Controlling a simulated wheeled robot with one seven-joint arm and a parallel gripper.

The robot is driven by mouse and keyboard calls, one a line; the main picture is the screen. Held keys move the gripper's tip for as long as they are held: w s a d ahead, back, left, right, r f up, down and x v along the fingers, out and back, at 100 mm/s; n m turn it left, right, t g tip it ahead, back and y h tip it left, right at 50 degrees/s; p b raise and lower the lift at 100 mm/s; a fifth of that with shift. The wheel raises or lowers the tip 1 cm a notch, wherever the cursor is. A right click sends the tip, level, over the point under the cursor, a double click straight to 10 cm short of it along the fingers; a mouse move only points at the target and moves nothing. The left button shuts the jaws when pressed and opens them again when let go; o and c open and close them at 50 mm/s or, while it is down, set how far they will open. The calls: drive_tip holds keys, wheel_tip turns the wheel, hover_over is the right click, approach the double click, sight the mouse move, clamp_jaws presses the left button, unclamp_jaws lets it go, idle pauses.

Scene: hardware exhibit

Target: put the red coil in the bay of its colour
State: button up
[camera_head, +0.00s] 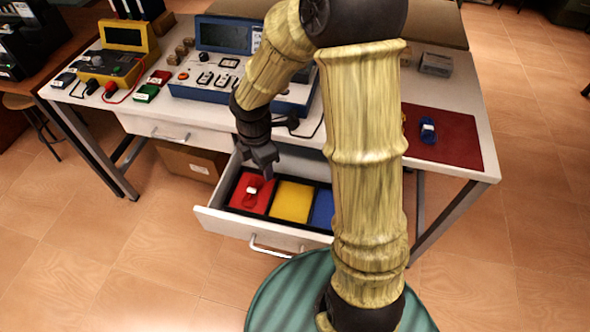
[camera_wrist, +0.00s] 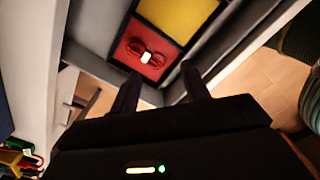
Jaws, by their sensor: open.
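The red coil (camera_head: 252,189) with a white band lies in the red bay (camera_head: 262,204) of the open drawer. The coil also shows on the red floor of that bay in the wrist view (camera_wrist: 145,54). A yellow bay (camera_head: 292,201) and a blue bay (camera_head: 322,209) sit to the right of the red one in the head view. My gripper (camera_head: 264,170) is above the red bay, close over the coil. In the wrist view its two fingers (camera_wrist: 160,88) are apart with nothing between them, and the coil lies beyond their tips.
The drawer (camera_head: 217,222) is pulled out from the white table. A blue coil (camera_head: 428,130) lies on a red mat (camera_head: 455,139) at the table's right. A blue instrument panel (camera_head: 222,77) and a yellow meter (camera_head: 122,50) stand on the tabletop.

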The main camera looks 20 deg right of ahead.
drive_tip(key=s+d+r+m+t, duration=0.1)
drive_tip(key=s+d+r+m, duration=0.1)
drive_tip(key=m, duration=0.8)
drive_tip(key=s+d+r+m+t, duration=0.1)
drive_tip(key=s+d+r+m, duration=0.2)
drive_tip(key=s+m, duration=0.4)
drive_tip(key=d+m, duration=0.1)
drive_tip(key=m, duration=0.2)
drive_tip(key=shift+s+d+r+m, duration=0.15)
drive_tip(key=shift+m, duration=0.25)
